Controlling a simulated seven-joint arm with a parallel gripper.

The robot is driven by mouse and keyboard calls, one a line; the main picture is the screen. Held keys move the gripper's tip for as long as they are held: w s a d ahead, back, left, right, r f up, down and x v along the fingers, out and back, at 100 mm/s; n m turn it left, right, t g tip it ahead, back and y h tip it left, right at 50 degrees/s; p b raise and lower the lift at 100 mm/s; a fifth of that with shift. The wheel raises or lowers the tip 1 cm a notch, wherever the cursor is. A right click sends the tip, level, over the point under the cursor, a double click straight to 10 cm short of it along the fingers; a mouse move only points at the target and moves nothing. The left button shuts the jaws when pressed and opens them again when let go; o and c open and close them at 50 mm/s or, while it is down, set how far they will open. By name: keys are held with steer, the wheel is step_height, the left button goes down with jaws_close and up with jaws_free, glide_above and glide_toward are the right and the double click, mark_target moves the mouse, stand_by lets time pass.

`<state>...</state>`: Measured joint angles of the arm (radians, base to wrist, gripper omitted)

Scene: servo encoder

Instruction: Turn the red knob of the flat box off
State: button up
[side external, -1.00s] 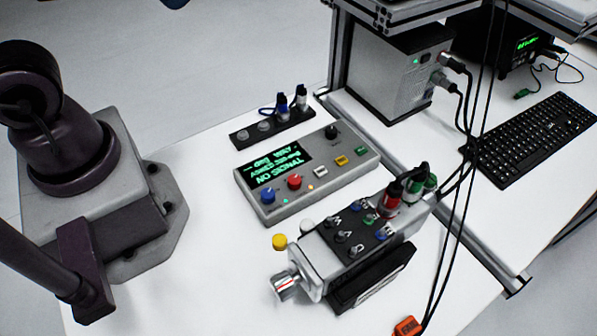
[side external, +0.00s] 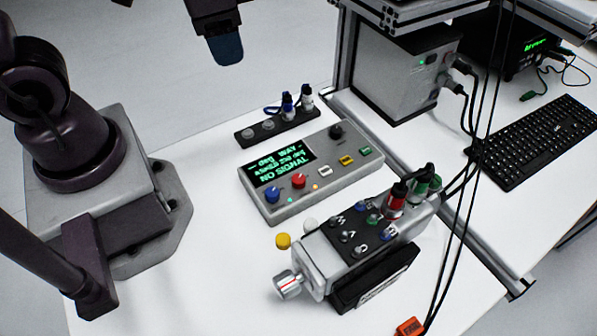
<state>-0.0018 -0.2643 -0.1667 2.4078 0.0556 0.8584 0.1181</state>
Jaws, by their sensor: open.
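The flat box (side external: 340,165) is a grey control box lying on the white table, with a lit screen (side external: 279,169) of green text that includes "NO SIGNAL". Its red knob (side external: 299,181) is on the near edge, just right of a blue knob (side external: 273,194). A small light glows below the red knob. My gripper (side external: 225,48) is at the top of the view, high above the table and well apart from the box. It is open, with one blue-tipped finger clearly seen; the other finger is not clear. Nothing shows in it.
A servo unit (side external: 352,238) with plugs and cables stands right in front of the box. A black connector strip (side external: 268,128) lies behind it. A yellow button (side external: 283,241) is nearby. A grey case (side external: 392,85), hanging black cables and a keyboard (side external: 540,140) are on the right.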

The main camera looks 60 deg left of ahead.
steer(key=w+d+f+m+g, duration=0.25)
steer(key=d+f+m, duration=0.25)
steer(key=f+m, duration=0.25)
steer(key=m, duration=0.8)
glide_above(299, 178)
step_height(299, 178, down, 4)
steer(key=shift+t+h, duration=0.4)
steer(key=shift+t, duration=0.05)
step_height(299, 178, down, 12)
steer(key=shift+r, duration=0.1)
steer(key=c, duration=0.9)
steer(key=shift+c, duration=0.2)
